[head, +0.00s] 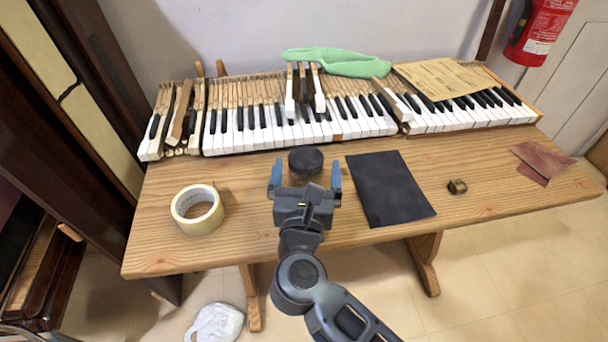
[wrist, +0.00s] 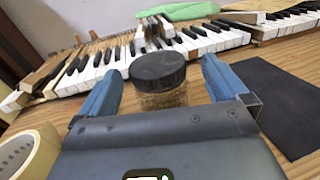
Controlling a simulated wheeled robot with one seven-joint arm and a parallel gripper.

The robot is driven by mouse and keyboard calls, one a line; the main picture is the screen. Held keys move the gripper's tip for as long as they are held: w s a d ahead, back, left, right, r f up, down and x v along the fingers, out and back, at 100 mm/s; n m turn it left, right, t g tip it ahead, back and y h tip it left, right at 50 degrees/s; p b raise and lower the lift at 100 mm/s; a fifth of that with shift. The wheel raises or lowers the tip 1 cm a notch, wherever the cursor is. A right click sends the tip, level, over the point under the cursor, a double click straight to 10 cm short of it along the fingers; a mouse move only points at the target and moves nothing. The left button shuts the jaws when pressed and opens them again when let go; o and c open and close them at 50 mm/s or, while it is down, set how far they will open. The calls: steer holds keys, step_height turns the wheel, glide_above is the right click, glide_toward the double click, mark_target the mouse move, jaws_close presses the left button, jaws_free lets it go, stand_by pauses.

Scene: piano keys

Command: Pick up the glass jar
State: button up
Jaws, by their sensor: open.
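The glass jar (wrist: 162,98) has a black lid and tan contents, and stands upright on the wooden table in front of the piano keys. In the head view mostly its black lid (head: 306,160) shows, with the lower part hidden behind my gripper. My gripper (head: 305,178) is open, with its blue fingers spread apart and pointing toward the keys. In the wrist view the jar sits centrally between and just beyond the two blue fingertips (wrist: 164,84). A gap shows on each side of it, and nothing is held.
A tape roll (head: 197,209) lies left of my gripper, and a black sheet (head: 390,188) lies to the right. A small brass-coloured block (head: 457,187) and brown sheets (head: 542,163) lie farther right. Piano keys (head: 300,131) line the back, with a green cloth (head: 340,62) on them.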

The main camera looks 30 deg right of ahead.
mark_target(306, 151)
steer(key=x, duration=0.5)
steer(key=shift+w+a+f+p, duration=0.15)
steer(key=shift+w+f+p, duration=0.1)
steer(key=shift+f+p, duration=0.1)
steer(key=c, duration=1.3)
steer(key=shift+c, duration=0.4)
steer(key=shift+r, duration=0.2)
